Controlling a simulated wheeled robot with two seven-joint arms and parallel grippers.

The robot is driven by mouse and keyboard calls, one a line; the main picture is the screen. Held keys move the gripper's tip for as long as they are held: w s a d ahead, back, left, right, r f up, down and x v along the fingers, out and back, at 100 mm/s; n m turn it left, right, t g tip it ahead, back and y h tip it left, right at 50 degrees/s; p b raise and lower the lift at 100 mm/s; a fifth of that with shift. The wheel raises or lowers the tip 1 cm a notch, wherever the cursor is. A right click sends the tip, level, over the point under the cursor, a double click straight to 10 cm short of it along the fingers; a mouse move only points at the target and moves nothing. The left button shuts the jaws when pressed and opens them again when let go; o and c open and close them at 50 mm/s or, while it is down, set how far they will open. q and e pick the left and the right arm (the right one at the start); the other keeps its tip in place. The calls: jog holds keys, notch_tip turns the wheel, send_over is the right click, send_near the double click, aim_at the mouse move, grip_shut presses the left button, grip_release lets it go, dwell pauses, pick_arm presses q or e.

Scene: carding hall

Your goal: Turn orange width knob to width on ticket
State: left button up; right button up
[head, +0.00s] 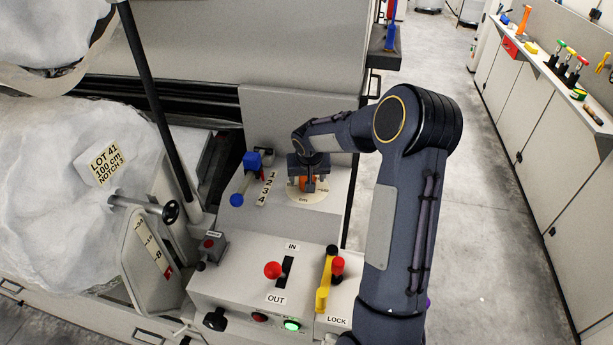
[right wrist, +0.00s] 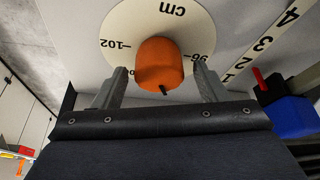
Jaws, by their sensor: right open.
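The orange width knob (right wrist: 160,60) stands on a round cream dial (right wrist: 118,28) marked "cm". In the right wrist view the dial appears upside down, with 102 on the left and 96 on the right. A dark mark shows on the knob's near edge, between those numbers. My right gripper (right wrist: 160,72) is open, its fingers on either side of the knob with gaps visible. In the head view the gripper (head: 308,184) covers much of the knob (head: 306,184). The ticket (head: 105,162) on the left reads LOT 41, 100 cm, NOTCH 3. My left gripper is out of view.
A blue-handled lever (head: 251,161) stands beside a 1-to-4 scale (head: 267,187), left of the dial. Nearer are a red-knobbed IN/OUT lever (head: 273,270), a yellow LOCK lever (head: 325,285) and a lit green button (head: 292,325). Open floor lies to the right, before a bench (head: 540,130).

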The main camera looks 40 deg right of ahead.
jog(key=shift+w+d+f, duration=0.15)
jog(key=shift+f, duration=0.4)
